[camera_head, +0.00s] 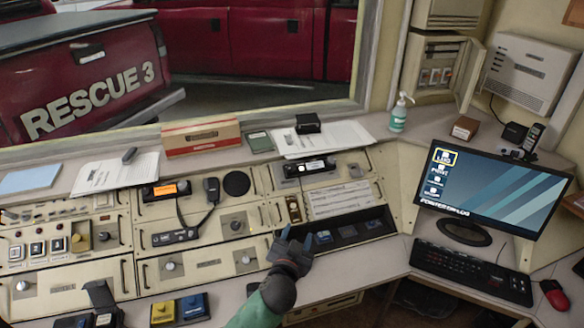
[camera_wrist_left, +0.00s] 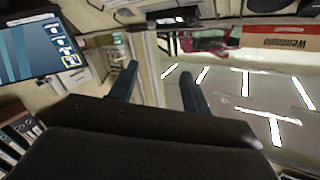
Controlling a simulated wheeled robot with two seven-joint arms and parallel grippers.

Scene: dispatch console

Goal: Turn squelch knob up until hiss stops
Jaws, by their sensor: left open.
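The console carries several round knobs: one on the panel below the speaker (camera_head: 235,226), one on the lower middle panel (camera_head: 246,260), one further left (camera_head: 170,266) and one at the far left (camera_head: 22,285). I cannot read which is the squelch knob. My left gripper (camera_head: 297,237) is open and empty, in front of the console, right of the lower middle panel's knob. Its two spread fingers also show in the left wrist view (camera_wrist_left: 157,73), with no knob between them. My right gripper is out of view.
A monitor (camera_head: 490,190), keyboard (camera_head: 471,271) and red mouse (camera_head: 554,294) stand on the right. Yellow (camera_head: 163,312) and blue (camera_head: 193,306) boxes lie at the front left. A sanitizer bottle (camera_head: 398,115), red-and-white box (camera_head: 201,134) and papers occupy the back ledge.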

